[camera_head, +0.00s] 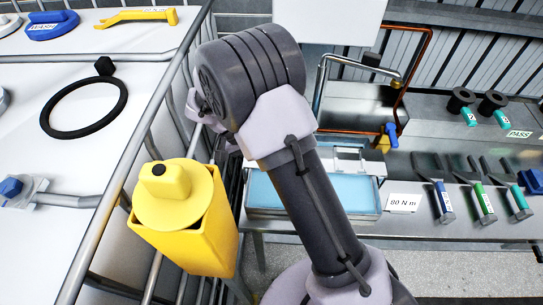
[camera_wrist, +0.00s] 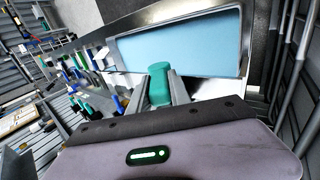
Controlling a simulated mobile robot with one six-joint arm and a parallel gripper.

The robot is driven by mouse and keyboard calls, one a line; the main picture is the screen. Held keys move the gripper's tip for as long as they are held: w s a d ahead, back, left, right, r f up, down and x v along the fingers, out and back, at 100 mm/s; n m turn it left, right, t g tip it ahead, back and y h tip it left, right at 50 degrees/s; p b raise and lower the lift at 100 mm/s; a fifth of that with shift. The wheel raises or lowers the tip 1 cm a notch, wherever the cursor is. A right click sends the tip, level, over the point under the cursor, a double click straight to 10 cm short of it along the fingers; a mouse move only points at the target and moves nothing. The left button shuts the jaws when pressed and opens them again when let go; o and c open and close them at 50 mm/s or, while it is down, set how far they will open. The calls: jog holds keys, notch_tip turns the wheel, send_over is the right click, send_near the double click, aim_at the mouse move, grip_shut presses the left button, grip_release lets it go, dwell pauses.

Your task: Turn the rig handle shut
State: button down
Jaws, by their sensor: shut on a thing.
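My gripper (camera_wrist: 162,92) shows in the wrist view, with its two grey fingers closed on either side of a teal cylinder (camera_wrist: 159,82). I cannot tell which part is the rig handle. A small blue handle (camera_head: 391,133) sits on a copper pipe above the metal bench. A yellow lever (camera_head: 137,17) and a blue handle (camera_head: 52,25) marked WASH are on the white panel at the left.
A blue-topped tray (camera_head: 262,203) lies on the bench beyond my arm; it fills the upper middle of the wrist view (camera_wrist: 180,48). A yellow container (camera_head: 190,237) and metal rails stand at the left.

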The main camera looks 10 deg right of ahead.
dwell(0.4)
jog(key=c, duration=1.2)
grip_release()
jog(key=shift+a, duration=0.1)
